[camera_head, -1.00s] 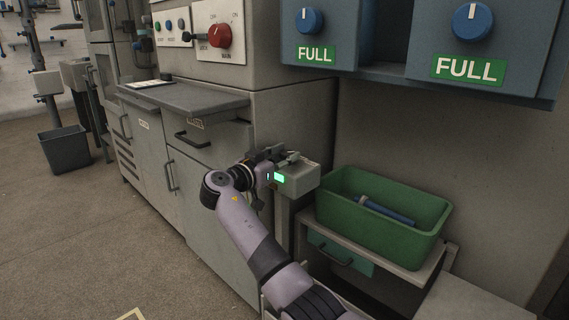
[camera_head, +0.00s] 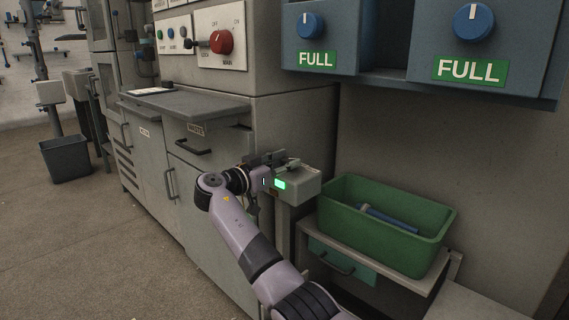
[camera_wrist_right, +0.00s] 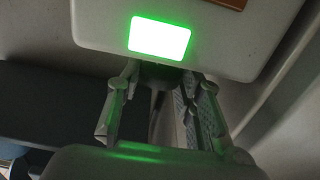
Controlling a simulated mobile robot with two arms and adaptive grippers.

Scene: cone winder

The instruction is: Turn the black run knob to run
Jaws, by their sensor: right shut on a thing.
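A pale grey control box (camera_head: 305,186) with a lit green screen (camera_head: 281,184) stands on a post left of the green bin. The box also shows in the right wrist view (camera_wrist_right: 240,45), with its bright green screen. My right gripper (camera_head: 268,162) is at the box's left side. In the right wrist view, its two fingers (camera_wrist_right: 160,85) reach to the box's edge below the screen. They are shut on a dark round part, the black run knob (camera_wrist_right: 158,76), mostly hidden between them. The knob's pointer and markings cannot be seen. My left gripper is not in view.
A green bin (camera_head: 340,226) with a blue rod stands on a shelf to the right. A grey cabinet (camera_head: 215,232) with drawers stands behind my arm. Above are a red main switch (camera_head: 222,42) and blue dials over FULL labels. The floor at left is open.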

